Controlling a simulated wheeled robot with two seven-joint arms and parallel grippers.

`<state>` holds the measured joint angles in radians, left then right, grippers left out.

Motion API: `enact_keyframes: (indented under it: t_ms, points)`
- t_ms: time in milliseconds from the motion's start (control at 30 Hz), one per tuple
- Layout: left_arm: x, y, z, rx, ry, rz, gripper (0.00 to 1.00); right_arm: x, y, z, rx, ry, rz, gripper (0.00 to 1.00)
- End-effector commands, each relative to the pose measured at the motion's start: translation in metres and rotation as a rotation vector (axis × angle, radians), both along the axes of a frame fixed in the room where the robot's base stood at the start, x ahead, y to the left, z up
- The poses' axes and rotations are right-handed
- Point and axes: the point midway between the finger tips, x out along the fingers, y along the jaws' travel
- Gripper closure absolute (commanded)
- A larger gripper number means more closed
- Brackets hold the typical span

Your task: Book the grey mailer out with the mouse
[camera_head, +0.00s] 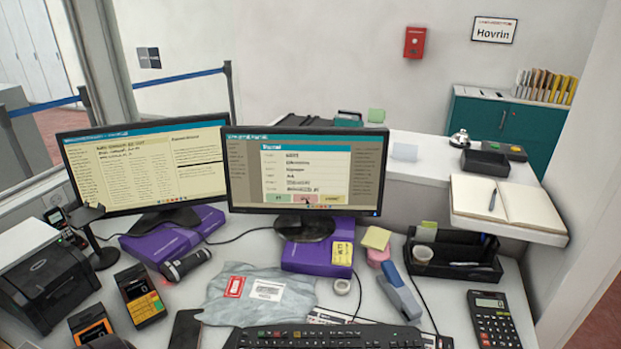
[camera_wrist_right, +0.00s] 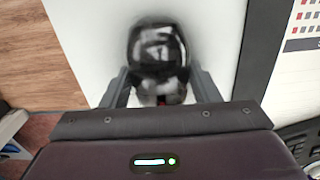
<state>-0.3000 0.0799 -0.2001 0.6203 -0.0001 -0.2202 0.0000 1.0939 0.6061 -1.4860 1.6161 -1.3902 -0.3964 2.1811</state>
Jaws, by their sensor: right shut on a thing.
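The grey mailer (camera_head: 258,308) lies flat on the desk in front of the monitors, with a red label and a white label on top. In the right wrist view, my right gripper (camera_wrist_right: 160,74) is shut on the black mouse (camera_wrist_right: 157,48), which is on a white surface. The mouse is blurred there, and I cannot make it out in the head view. The right monitor (camera_head: 305,172) shows a dialog with green, pink and yellow buttons; the pointer is at the pink one. Its small text is unreadable. My left gripper is not in view.
A black keyboard (camera_head: 325,338) lies before the mailer. A handheld scanner (camera_head: 186,264), card terminal (camera_head: 140,295) and printer (camera_head: 45,288) stand left. A stapler (camera_head: 398,292), calculator (camera_head: 493,319) and black organiser (camera_head: 455,256) crowd the right. A second monitor (camera_head: 145,168) stands left.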

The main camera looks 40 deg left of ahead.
Motion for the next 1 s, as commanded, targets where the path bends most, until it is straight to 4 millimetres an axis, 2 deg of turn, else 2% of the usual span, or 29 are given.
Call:
enact_keyframes:
  t_ms: [100, 133, 300, 333, 667, 833, 1000]
  points:
    - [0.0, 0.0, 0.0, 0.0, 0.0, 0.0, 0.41, 0.0, 0.0, 0.0, 0.0, -0.001, 0.0, 0.69]
    - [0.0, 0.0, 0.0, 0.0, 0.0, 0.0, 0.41, 0.0, 0.0, 0.0, 0.0, -0.001, 0.0, 0.43]
    - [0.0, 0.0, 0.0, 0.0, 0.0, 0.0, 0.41, 0.0, 0.0, 0.0, 0.0, -0.001, 0.0, 0.21]
    - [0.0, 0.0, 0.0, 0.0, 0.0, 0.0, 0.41, 0.0, 0.0, 0.0, 0.0, 0.0, 0.0, 0.19]
    - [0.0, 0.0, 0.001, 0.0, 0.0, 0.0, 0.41, 0.001, 0.0, 0.006, 0.002, -0.002, 0.001, 0.19]
    - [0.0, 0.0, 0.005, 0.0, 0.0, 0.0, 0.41, 0.001, 0.0, 0.033, 0.001, -0.005, 0.002, 0.19]
    - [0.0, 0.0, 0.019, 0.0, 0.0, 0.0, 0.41, 0.002, 0.0, 0.063, -0.001, -0.005, 0.001, 0.19]
